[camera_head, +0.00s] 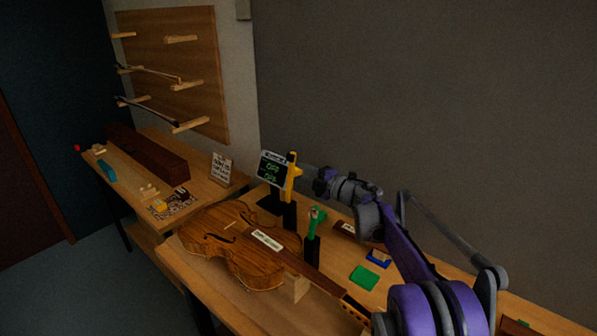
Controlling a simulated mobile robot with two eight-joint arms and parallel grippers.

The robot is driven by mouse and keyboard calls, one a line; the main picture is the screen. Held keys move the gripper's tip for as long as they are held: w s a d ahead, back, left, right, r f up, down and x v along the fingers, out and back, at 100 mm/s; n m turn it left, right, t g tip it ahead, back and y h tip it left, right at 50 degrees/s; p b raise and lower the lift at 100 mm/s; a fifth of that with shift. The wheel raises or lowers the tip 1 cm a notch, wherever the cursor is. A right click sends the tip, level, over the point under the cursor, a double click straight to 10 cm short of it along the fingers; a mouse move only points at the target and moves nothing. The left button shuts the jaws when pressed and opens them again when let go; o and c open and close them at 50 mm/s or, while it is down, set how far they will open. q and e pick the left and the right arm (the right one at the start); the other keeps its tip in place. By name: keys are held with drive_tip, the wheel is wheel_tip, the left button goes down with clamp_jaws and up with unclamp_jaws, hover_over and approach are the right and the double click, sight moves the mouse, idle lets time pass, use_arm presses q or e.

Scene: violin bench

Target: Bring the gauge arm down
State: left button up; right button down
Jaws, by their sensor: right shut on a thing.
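The gauge arm appears to be the yellow upright piece (290,180) on a black post, beside a dark display with green text (272,170). My right gripper (301,171) comes in from the right at the height of the yellow piece's upper part. It is shut on the yellow piece; the fingertips are small and dark, so the exact grip is hard to see. A violin (232,245) lies on the bench, its neck toward the lower right, with a white label on it. My left gripper is not in view.
A green-topped black post (313,235) stands close below my right arm. A green block (364,278) and a blue item (378,258) lie on the bench (205,290). A side table at left holds a long brown case (147,155) and a small sign (221,168).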

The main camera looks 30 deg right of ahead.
sight(287, 196)
drive_tip(key=a+n, duration=0.1)
drive_tip(key=s+a+r+n, duration=0.1)
drive_tip(key=n, duration=0.1)
drive_tip(key=shift+s+a+r+n+p, duration=0.1)
drive_tip(key=shift+s+a+n+p, duration=0.15)
drive_tip(key=shift+a+n, duration=0.55)
drive_tip(key=shift+s+a+r+n+p, duration=0.15)
drive_tip(key=shift+a+n, duration=0.35)
drive_tip(key=shift+n, duration=0.6)
drive_tip(key=shift+f, duration=0.15)
drive_tip(key=c, duration=0.6)
unclamp_jaws()
drive_tip(key=shift+c, duration=0.2)
wheel_tip(287, 196, up, 10)
